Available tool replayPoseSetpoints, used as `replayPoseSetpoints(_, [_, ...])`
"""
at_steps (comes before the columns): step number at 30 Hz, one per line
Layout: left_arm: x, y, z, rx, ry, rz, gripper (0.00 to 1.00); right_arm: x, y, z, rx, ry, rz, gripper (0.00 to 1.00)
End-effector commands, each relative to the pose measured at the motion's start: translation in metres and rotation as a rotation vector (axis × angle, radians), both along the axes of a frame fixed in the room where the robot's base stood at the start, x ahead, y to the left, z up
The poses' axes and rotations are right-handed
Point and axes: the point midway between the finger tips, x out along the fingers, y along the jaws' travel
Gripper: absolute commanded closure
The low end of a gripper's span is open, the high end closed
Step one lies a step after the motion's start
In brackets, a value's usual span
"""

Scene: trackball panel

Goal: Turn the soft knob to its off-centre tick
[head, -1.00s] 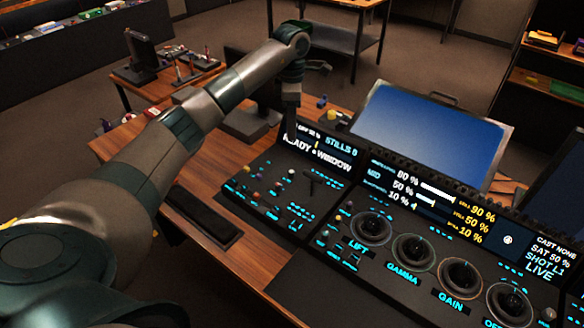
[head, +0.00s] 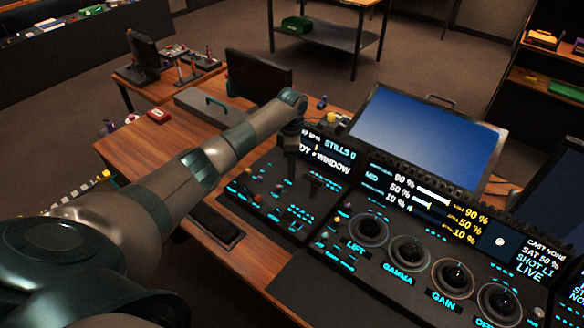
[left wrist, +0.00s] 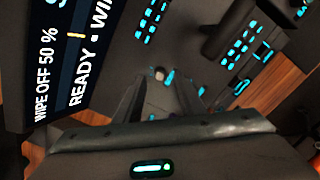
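The left section of the panel (head: 240,198) carries several small knobs and cyan-lit keys; I cannot read which knob is the soft one. My left gripper (head: 290,172) points down over the back of this section, just in front of its small screen (head: 330,158). In the left wrist view my left gripper (left wrist: 160,98) has its two dark fingers apart with nothing held between them. A small pale knob (left wrist: 158,73) shows in the gap beyond the fingertips; contact is not visible. Its tick marks are too small to make out. My right gripper is not in view.
The small screen also shows in the left wrist view (left wrist: 70,60), reading "WIPE OFF 50 %" and "READY". A dark T-shaped lever (head: 312,184) stands right of the gripper. Trackballs (head: 368,230) line the panel's right part. A large blue monitor (head: 425,135) stands behind.

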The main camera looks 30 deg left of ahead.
Motion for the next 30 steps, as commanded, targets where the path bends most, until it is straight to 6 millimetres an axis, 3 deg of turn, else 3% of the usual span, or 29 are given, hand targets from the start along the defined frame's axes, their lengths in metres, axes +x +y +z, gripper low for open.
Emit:
replayPoseSetpoints(7, [0.000,0.000,-0.022,-0.001,0.000,0.001,0.64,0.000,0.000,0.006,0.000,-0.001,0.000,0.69])
replayPoseSetpoints(18, [0.000,0.000,-0.025,-0.001,-0.001,0.000,0.64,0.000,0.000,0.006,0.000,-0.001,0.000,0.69])
replayPoseSetpoints(23, [0.000,0.000,-0.025,-0.001,-0.001,0.000,1.00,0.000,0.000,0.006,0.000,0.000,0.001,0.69])
replayPoseSetpoints(30, [0.001,0.000,-0.025,0.000,-0.001,0.005,1.00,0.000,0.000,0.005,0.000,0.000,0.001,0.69])
